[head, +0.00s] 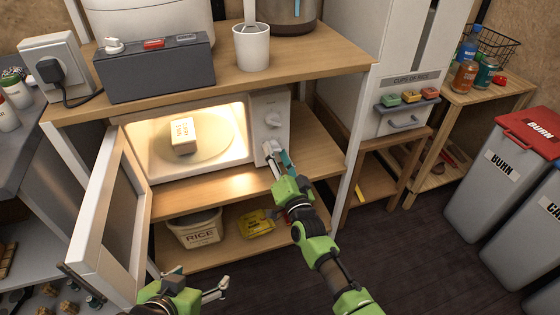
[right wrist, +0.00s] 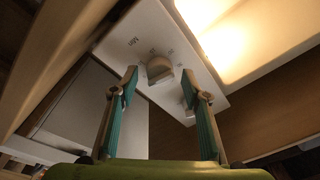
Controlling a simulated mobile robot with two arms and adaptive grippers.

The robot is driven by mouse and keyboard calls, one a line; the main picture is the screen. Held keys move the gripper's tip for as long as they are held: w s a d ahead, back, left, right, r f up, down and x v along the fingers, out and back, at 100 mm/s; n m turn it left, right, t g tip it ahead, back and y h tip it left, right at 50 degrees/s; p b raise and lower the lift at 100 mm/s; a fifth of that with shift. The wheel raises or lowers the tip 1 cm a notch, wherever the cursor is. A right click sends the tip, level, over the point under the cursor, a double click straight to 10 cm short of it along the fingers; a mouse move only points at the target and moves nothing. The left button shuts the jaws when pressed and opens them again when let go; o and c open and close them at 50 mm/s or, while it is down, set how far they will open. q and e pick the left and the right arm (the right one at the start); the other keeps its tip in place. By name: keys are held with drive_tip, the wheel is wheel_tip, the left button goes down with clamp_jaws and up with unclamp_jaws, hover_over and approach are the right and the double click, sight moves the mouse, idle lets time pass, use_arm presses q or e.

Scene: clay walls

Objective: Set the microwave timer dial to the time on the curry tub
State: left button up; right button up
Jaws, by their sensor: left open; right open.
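The microwave (head: 142,172) stands on the middle shelf, lit inside, its door (head: 102,205) swung open to the left. A small pale tub (head: 182,135) with an orange-printed label sits on its turntable; the print is too small to read. The upper dial (head: 273,119) is on the white panel right of the cavity. My open right gripper (head: 279,158) is at the panel's lower part. In the right wrist view, a knob (right wrist: 158,70) with printed marks shows between its fingertips, with no visible grip; a second knob is partly behind one finger. My left gripper (head: 192,291) is open and empty, low in front.
A shelf below holds a RICE bin (head: 196,230) and a yellow packet (head: 257,222). Above are a grey box (head: 155,70) and a white cup (head: 252,47). Dark floor is clear at lower right.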

drive_tip(key=v, duration=1.2)
